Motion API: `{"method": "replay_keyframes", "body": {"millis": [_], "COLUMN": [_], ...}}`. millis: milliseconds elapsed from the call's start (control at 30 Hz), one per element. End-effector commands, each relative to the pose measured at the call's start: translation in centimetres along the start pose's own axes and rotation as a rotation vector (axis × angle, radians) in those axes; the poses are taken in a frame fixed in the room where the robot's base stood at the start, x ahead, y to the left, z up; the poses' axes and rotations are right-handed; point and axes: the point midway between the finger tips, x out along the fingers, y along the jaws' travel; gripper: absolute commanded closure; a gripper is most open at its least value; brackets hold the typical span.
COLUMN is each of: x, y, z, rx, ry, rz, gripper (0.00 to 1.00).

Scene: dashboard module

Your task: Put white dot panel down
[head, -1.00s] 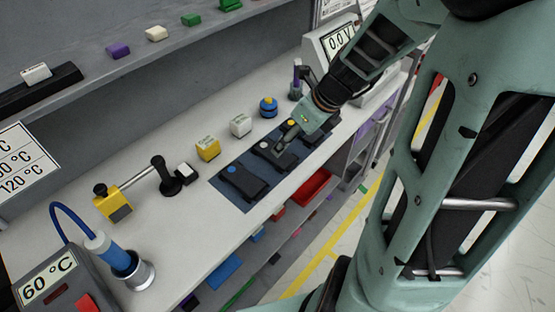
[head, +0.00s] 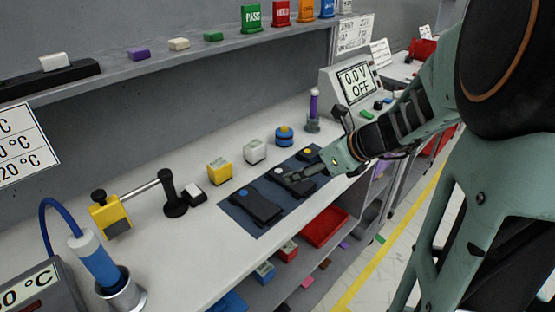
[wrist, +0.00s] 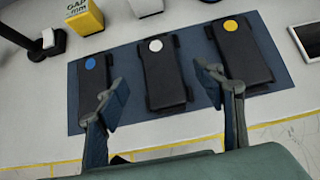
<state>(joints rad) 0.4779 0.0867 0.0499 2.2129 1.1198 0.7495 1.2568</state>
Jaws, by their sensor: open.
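The white dot panel (wrist: 163,78) is a dark flat panel with a white dot near its far end. It lies on the blue mat (wrist: 124,62), between the blue dot panel (wrist: 92,80) and the yellow dot panel (wrist: 240,58). My gripper (wrist: 162,88) is open, with its fingers apart on either side of the white dot panel in the wrist view. Neither finger visibly grips it. In the head view my gripper (head: 293,178) is low over the mat and partly hides the white dot panel (head: 279,171).
A display (head: 356,83) reading 0.0 V OFF stands at the far right. The bench front (head: 205,262) is clear.

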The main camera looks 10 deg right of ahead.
Motion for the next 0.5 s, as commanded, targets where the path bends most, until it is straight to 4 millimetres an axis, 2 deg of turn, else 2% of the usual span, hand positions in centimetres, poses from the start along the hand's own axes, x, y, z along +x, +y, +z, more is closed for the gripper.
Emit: {"method": "replay_keyframes", "body": {"millis": [167, 333, 500], "x": [1.1, 3.5, 5.5], "y": [0.1, 0.2, 0.1], "z": [-0.4, -1.4, -1.2], "rx": [-0.001, 0.001, 0.0], "ry": [0.001, 0.002, 0.001], "rz": [0.002, 0.004, 0.001], "gripper": [0.38, 0.38, 0.38]}}
